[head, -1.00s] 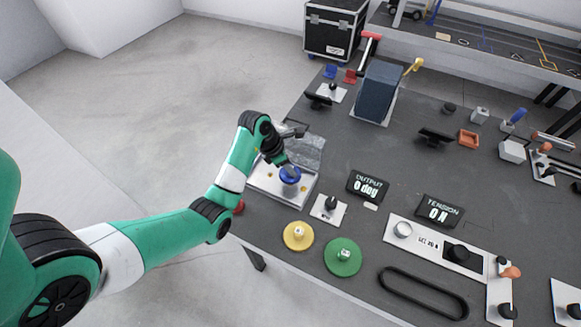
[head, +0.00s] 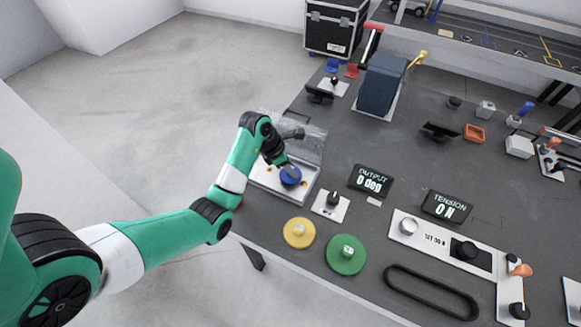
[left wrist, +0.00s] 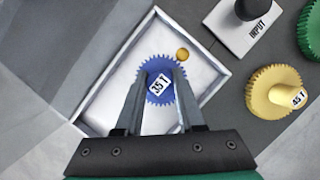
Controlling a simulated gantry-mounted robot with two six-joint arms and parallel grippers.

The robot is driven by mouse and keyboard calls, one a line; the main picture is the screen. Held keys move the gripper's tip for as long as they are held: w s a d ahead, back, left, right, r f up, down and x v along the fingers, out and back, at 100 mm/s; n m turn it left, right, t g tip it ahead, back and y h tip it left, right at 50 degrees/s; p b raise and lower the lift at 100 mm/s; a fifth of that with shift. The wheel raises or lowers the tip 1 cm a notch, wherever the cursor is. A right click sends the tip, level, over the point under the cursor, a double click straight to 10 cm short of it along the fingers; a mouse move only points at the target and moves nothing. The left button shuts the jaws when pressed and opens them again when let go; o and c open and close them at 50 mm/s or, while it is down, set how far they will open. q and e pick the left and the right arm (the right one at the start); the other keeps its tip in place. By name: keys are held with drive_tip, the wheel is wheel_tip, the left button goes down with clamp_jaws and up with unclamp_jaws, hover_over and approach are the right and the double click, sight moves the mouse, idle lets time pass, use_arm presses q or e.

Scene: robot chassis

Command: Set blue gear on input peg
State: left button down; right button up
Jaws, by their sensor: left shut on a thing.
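The blue gear (head: 291,177) has a white "35T" label on its hub, which faces up in the left wrist view (left wrist: 160,65). My left gripper (left wrist: 161,75) is shut on this hub, and it shows in the head view (head: 288,166) too. The gear is over the floor of a white, rimmed tray (left wrist: 108,112), which is at the table's left edge in the head view (head: 262,182). I cannot tell whether the gear touches the tray floor. A small gold peg (left wrist: 182,54) stands beside the gear's teeth. Anything under the gear is hidden. My right gripper is out of view.
A black knob on a white plate marked INPUT (left wrist: 250,33) is right of the tray. A yellow gear (head: 299,233) and a green gear (head: 346,255) lie near the front edge. A black belt (head: 430,292) and the OUTPUT display (head: 371,181) are further right.

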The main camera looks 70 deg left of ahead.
use_arm(q)
drive_tip(key=shift+f+b, duration=0.6)
drive_tip(key=shift+f, duration=0.05)
idle(0.6)
drive_tip(key=c, duration=0.8)
unclamp_jaws()
drive_tip(key=p+v, duration=1.1)
drive_tip(key=p, duration=0.4)
drive_tip(key=shift+p, duration=0.3)
drive_tip(key=shift+r, duration=0.1)
drive_tip(key=shift+w, duration=0.1)
